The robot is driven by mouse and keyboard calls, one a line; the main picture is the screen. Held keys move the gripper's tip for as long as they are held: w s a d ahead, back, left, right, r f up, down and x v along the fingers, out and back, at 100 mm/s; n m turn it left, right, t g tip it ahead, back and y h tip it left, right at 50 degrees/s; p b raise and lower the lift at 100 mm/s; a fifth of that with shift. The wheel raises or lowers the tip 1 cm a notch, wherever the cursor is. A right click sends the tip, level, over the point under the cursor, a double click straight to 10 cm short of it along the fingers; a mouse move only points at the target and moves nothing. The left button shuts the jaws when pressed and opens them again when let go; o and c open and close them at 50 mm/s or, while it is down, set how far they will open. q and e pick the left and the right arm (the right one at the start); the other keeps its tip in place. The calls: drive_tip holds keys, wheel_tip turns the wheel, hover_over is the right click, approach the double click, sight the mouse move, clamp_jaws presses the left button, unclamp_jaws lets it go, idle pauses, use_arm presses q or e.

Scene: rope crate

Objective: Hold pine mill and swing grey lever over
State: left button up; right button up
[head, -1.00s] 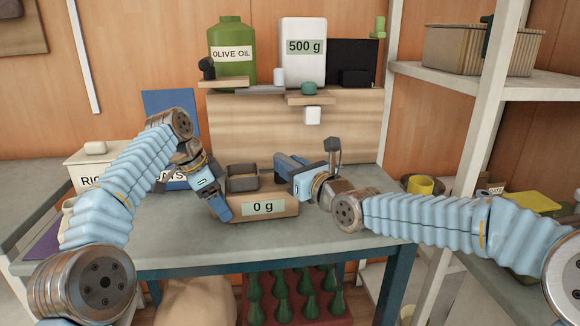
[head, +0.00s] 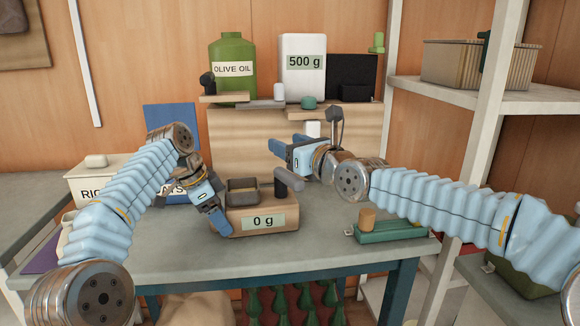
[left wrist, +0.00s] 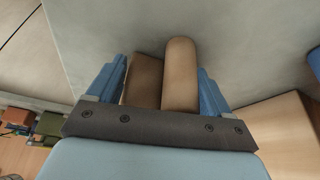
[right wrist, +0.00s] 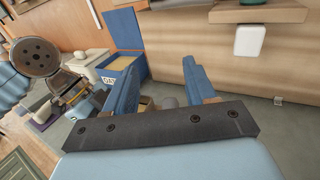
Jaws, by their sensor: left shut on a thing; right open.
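The pine mill (head: 262,221) is a light wooden box with a "0 g" label and a dark square hopper on top, on the grey table. The grey lever (head: 291,179) is a rounded grey bar on a black post at the mill's right end. My left gripper (head: 216,212) is shut on the mill's left end; the left wrist view shows brown wood (left wrist: 180,75) between its fingers. My right gripper (head: 285,144) is open and empty, above and behind the lever, apart from it. In the right wrist view, a grey rounded end (right wrist: 169,103) shows low between the fingers, partly hidden.
A raised wooden shelf behind holds a green olive oil jug (head: 232,60), a white "500 g" canister (head: 303,60) and small items. A green tray with a cork-coloured cylinder (head: 367,217) lies at the table's right. A white post (head: 489,130) stands at right. The front table top is clear.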

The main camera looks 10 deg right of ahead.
drive_tip(key=shift+r, duration=0.7)
drive_tip(key=shift+c, duration=0.3)
